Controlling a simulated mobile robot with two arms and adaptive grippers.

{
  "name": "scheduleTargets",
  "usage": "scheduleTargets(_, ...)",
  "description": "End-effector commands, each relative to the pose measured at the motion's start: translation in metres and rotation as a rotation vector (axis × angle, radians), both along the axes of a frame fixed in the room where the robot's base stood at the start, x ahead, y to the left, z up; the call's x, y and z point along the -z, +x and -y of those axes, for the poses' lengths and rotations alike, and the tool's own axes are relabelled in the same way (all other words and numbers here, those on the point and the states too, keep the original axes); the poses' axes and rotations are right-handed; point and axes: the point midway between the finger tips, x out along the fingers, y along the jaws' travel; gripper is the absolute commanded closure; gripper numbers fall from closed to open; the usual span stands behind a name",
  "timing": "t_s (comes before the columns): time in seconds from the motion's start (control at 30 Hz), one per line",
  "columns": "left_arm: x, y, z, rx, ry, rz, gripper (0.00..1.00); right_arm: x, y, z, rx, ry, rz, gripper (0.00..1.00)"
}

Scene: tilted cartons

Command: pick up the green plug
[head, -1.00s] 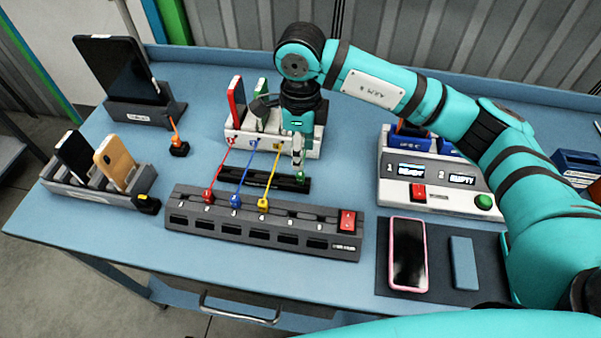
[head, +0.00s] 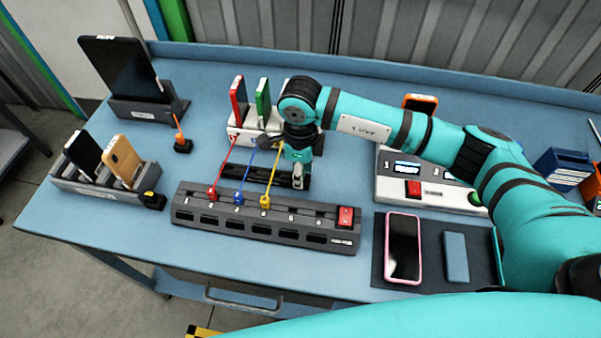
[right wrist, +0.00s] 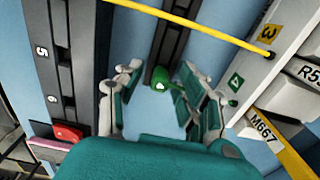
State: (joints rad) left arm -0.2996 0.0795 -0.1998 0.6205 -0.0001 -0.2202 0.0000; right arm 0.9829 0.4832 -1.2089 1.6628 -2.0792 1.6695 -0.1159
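The green plug (right wrist: 160,76) shows in the right wrist view at the end of the black strip (right wrist: 172,45), between the tips of my right gripper and nearer its right-hand finger. A short green piece runs from it towards that finger. My right gripper (right wrist: 163,84) is open, its two fingers apart with a gap on the left of the plug. In the head view my right gripper (head: 298,181) points down over the right end of the black strip (head: 262,178) and hides the plug. My left gripper is out of view.
A grey numbered socket strip (head: 262,226) with a red switch (head: 346,216) lies just in front. Red, blue and yellow (head: 272,178) cables run from it to the white phone rack (head: 240,133) behind. A white test box (head: 425,192) stands to the right.

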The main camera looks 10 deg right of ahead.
Motion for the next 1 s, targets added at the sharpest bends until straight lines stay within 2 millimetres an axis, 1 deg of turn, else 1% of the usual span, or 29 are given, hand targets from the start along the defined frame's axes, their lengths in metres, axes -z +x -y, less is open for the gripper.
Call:
scheduleTargets(0.03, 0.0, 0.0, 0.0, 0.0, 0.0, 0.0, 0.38, 0.0, 0.0, 0.0, 0.0, 0.0, 0.0, 0.71)
scheduleTargets(0.2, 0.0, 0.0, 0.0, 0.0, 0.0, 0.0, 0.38, 0.0, 0.0, 0.0, 0.0, 0.0, 0.0, 0.93)
scheduleTargets(0.27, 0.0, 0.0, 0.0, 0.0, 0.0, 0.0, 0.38, 0.0, 0.0, 0.0, 0.0, 0.0, 0.0, 1.0)
scheduleTargets(0.57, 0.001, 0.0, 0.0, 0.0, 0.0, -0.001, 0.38, -0.002, 0.0, 0.0, 0.0, 0.001, 0.001, 1.0)
scheduleTargets(0.67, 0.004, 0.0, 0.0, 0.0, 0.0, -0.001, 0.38, -0.005, 0.001, 0.0, 0.0, 0.001, 0.002, 1.0)
scheduleTargets(0.77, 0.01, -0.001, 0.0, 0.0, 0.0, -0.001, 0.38, -0.014, 0.001, 0.0, -0.001, 0.003, 0.004, 1.0)
scheduleTargets(0.9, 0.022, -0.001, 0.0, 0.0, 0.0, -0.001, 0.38, -0.032, 0.001, 0.0, -0.002, 0.002, 0.006, 1.0)
scheduleTargets(0.93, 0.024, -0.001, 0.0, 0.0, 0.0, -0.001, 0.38, -0.034, -0.003, -0.002, -0.005, 0.001, 0.004, 1.0)
scheduleTargets(1.0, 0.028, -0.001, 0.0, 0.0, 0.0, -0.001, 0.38, -0.034, -0.02, -0.006, -0.007, 0.001, 0.001, 1.0)
